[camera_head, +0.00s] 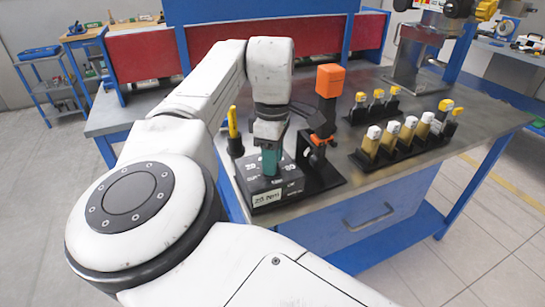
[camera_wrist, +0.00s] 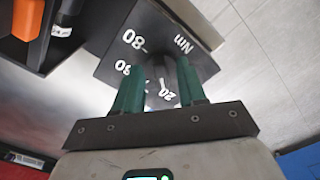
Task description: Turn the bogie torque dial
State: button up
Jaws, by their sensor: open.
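The torque dial's black box (camera_head: 287,187) stands at the near left of the workbench, with a "Nm" label on its front. In the wrist view the box (camera_wrist: 160,22) shows white scale numbers and "Nm" on its top face. My gripper (camera_head: 270,158) points down over the box top. In the wrist view my gripper (camera_wrist: 159,72) is open, its two green fingers apart over the middle of the scale. The dial knob is mostly hidden by the fingers; I cannot tell whether they touch it or where it points.
An orange-topped tool (camera_head: 329,82) on a black stand is right beside the box. A yellow-handled tool (camera_head: 233,123) stands at its left. The bench top (camera_head: 440,85) behind is partly clear.

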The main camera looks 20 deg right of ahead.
jog(key=shift+f, duration=0.15)
jog(key=shift+c, duration=0.2)
grip_shut()
jog(key=shift+p, duration=0.35)
jog(key=m+p, duration=0.1)
jog(key=p, duration=0.1)
jog(key=m+p, duration=0.1)
jog(key=shift+s+r+m+p, duration=0.1)
jog(key=shift+r+m+p, duration=0.2)
jog(key=shift+p, duration=0.05)
jog(key=m+p, duration=0.4)
jog(key=shift+a+p, duration=0.1)
jog(key=shift+p, duration=0.25)
jog(key=m+p, duration=0.2)
jog(key=m, duration=0.1)
jog(key=m+p, duration=0.2)
jog(key=m, duration=0.1)
jog(key=shift+a+f+m, duration=0.15)
jog(key=shift+a+m, duration=0.05)
jog(key=shift+m, duration=0.2)
jog(key=m+p, duration=0.2)
jog(key=m, duration=0.4)
jog(key=shift+a+f, duration=0.1)
jog(key=shift+a, duration=0.05)
jog(key=shift+m, duration=0.3)
